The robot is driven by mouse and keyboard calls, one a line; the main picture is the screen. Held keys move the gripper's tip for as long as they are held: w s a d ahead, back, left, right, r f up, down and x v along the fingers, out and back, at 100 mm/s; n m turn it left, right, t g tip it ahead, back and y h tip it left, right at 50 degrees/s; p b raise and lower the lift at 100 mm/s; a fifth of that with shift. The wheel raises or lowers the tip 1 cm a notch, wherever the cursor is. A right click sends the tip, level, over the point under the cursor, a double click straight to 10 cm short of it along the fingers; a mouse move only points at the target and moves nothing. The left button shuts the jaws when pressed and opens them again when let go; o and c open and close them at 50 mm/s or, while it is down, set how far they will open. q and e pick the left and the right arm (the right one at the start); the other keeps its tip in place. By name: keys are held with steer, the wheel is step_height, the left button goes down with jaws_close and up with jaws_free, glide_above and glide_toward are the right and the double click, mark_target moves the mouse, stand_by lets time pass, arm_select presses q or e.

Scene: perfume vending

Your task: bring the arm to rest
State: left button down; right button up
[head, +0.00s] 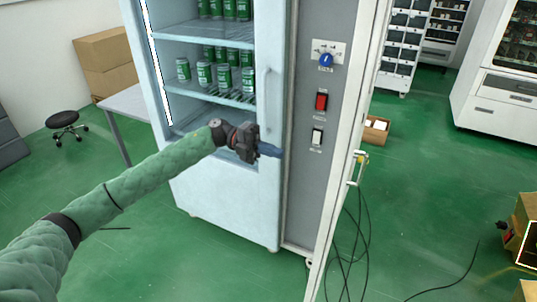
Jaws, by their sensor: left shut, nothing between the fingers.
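My left arm, in a green padded sleeve, reaches in from the lower left of the head view. Its gripper (270,151) is shut and empty, in front of the lower right part of the vending fridge (225,205). The fingertips point right, towards the grey control panel (318,190). I cannot tell whether they touch the fridge. My right gripper is not in view.
The fridge holds several green cans (204,74). The panel carries a blue knob (326,60), a red switch (321,101) and a white switch (317,137). Black cables (360,235) hang at the right. A stool (62,119) stands left.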

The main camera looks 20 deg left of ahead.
arm_select(q)
steer(key=w+a+r+n+t+y, duration=0.4)
steer(key=w+r+n+t, duration=0.2)
steer(key=w+n+t, duration=0.5)
steer(key=w+a+r+n+t+y, duration=0.5)
steer(key=n+t, duration=0.4)
steer(key=t, duration=0.4)
steer(key=s+f+n+g+y, duration=0.8)
steer(key=s+f+n+y, duration=0.45)
steer(key=f, duration=0.65)
steer(key=s+d+f+n+g+h, duration=0.1)
steer(key=s+d+f+g, duration=0.2)
steer(key=s+f, duration=0.6)
steer(key=s+d+f+n+g+h, duration=0.2)
steer(key=s+f, duration=0.7)
steer(key=s, duration=1)
steer(key=s+d+f+n+g+h, duration=0.1)
steer(key=s+d+f+g, duration=0.3)
steer(key=s+f, duration=0.5)
steer(key=s+g+h, duration=0.1)
steer(key=s, duration=0.4)
steer(key=shift+s+f, duration=0.2)
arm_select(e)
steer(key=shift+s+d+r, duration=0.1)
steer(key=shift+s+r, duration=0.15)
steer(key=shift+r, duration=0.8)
